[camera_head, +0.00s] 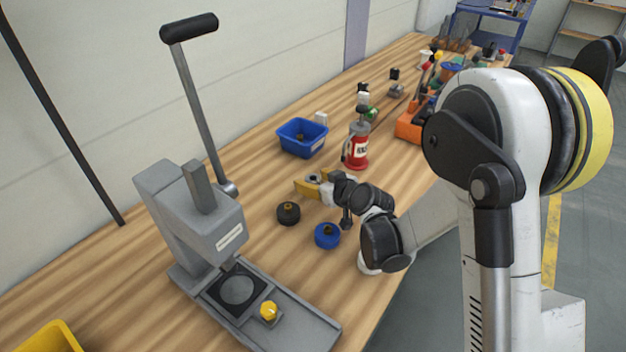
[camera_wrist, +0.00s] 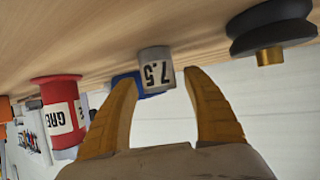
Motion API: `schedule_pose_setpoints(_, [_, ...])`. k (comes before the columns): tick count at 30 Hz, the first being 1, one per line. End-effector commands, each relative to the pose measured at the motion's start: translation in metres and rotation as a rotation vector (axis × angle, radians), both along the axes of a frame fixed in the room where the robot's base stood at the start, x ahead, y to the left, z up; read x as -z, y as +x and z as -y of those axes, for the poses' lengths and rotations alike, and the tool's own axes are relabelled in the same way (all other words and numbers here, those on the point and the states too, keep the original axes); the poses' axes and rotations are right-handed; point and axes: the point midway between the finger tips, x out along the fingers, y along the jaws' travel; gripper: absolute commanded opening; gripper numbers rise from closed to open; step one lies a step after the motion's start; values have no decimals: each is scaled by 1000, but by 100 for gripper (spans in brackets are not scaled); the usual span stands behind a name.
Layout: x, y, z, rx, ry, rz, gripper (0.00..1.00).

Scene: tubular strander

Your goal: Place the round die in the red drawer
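The round die, a small grey cylinder with a white label reading "7.5" (camera_wrist: 157,70), stands on the wooden table. It appears upside down in the wrist view, in line with the gap between my yellow fingers. My gripper (camera_wrist: 160,82) is open, with a finger to each side of that gap; I see no clear contact with the die. In the head view my gripper (camera_head: 308,184) is low over the table, and a small grey shape between its fingers appears to be the die. I cannot make out a red drawer in either view.
A red grease can (camera_head: 357,148) and a blue bin (camera_head: 302,138) stand behind my gripper. A black knobbed disc (camera_head: 288,213) and a blue one (camera_head: 327,235) lie in front. A grey lever press (camera_head: 205,225) is at left. An orange tool holder (camera_head: 411,126) is farther back.

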Motion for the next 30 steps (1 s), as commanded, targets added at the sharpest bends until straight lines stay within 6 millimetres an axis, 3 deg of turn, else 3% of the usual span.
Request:
schedule_pose_setpoints(7, [-7, -5, 4, 1, 0, 0, 58])
schedule_pose_setpoints(21, [-49, -74, 57, 2, 0, 0, 58])
schedule_pose_setpoints(30, [-55, -87, 65, -1, 0, 0, 58])
